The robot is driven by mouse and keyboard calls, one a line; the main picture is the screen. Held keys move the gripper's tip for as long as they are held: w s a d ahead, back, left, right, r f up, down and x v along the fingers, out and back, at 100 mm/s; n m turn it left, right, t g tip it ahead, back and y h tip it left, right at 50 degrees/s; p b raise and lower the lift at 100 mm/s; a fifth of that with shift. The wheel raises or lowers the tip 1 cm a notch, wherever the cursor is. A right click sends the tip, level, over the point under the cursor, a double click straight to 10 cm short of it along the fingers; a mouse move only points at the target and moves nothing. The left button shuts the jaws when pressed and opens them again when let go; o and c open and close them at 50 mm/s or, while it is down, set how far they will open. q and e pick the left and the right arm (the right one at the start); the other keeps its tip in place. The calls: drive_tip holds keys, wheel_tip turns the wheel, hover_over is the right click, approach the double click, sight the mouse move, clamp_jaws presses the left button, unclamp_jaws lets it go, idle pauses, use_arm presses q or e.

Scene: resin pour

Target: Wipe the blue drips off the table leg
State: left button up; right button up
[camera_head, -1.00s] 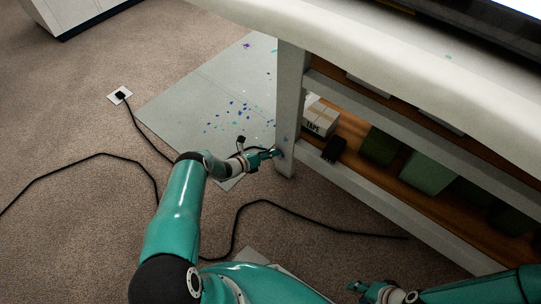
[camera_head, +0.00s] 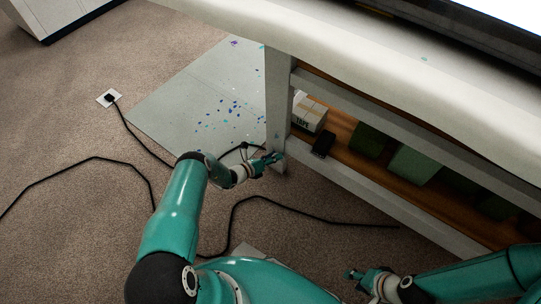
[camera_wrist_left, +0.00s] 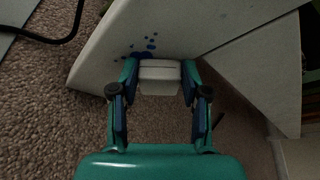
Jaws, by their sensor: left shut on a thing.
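The white table leg (camera_head: 278,95) stands at the near left corner of the workbench. My left gripper (camera_head: 275,158) is low beside it, near its foot. In the left wrist view, my left gripper (camera_wrist_left: 159,88) is shut on a small white block (camera_wrist_left: 160,72), whose far end is at the face of the leg (camera_wrist_left: 105,45). Blue drips (camera_wrist_left: 150,46) show on the leg just beyond the block, with a darker blue patch right at its edge. I cannot tell whether the block touches the leg. My right gripper (camera_head: 352,276) is at the bottom right, too small to read.
A lower shelf (camera_head: 345,128) holds a cardboard box (camera_head: 309,113), a dark object (camera_head: 322,145) and green containers (camera_head: 412,165). A paint-spotted grey mat (camera_head: 190,95) lies behind the leg. A black cable (camera_head: 300,212) runs over the carpet near my left arm.

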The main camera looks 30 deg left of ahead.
sight(268, 147)
use_arm(q)
drive_tip(key=shift+w+a+f+b, duration=0.15)
drive_tip(key=shift+a+b, duration=0.8)
drive_tip(key=shift+b, duration=0.3)
drive_tip(key=shift+w+a+r+b, duration=0.2)
drive_tip(key=shift+a+b, duration=0.15)
drive_tip(key=shift+a, duration=0.25)
drive_tip(key=shift+a+b, duration=1.05)
drive_tip(key=shift+a, duration=0.2)
drive_tip(key=shift+a+r, duration=0.1)
drive_tip(key=shift+a, duration=0.2)
drive_tip(key=shift+s+d+r+p, duration=0.1)
drive_tip(key=shift+s+d+p, duration=0.05)
drive_tip(key=shift+d, duration=0.35)
drive_tip(key=shift+s+d+p, duration=0.1)
drive_tip(key=shift+d+p, duration=0.05)
drive_tip(key=shift+d, duration=0.3)
drive_tip(key=shift+d+f+b, duration=0.25)
drive_tip(key=shift+d+b, duration=0.15)
drive_tip(key=shift+d, duration=0.85)
drive_tip(key=shift+w+a+r+b, duration=0.2)
drive_tip(key=shift+a+b, duration=0.15)
drive_tip(key=shift+a, duration=0.3)
drive_tip(key=shift+w+a+b, duration=0.1)
drive_tip(key=shift+a+b, duration=0.9)
drive_tip(key=shift+a, duration=0.6)
